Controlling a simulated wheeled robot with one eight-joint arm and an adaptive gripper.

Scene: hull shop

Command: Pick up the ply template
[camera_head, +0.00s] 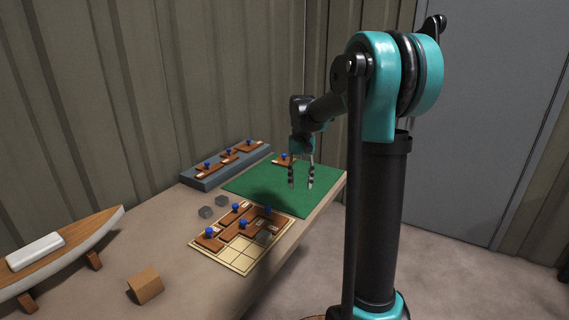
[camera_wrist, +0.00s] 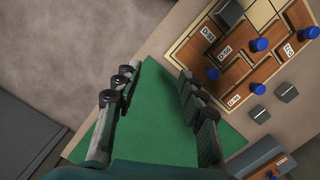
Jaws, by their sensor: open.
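Several brown ply templates with blue knobs and white labels are in view. In the head view, one ply template (camera_head: 281,162) lies at the far edge of the green mat (camera_head: 258,184). Others sit on the gridded board (camera_head: 224,259) and on the blue-grey rack (camera_head: 203,184). I cannot tell which one the task means. My gripper (camera_head: 301,186) points down, open and empty, above the mat. In the wrist view, the open fingers (camera_wrist: 155,80) are over the bare mat (camera_wrist: 150,125), with templates on the board (camera_wrist: 238,72) to the right.
Two loose grey blocks (camera_head: 206,211) lie left of the mat. Another grey block (camera_head: 264,237) is on the board. A wooden block (camera_head: 145,286) and a model boat hull (camera_head: 60,253) stand at the left. A ribbed wall (camera_head: 150,80) rises behind the table. Most of the mat is clear.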

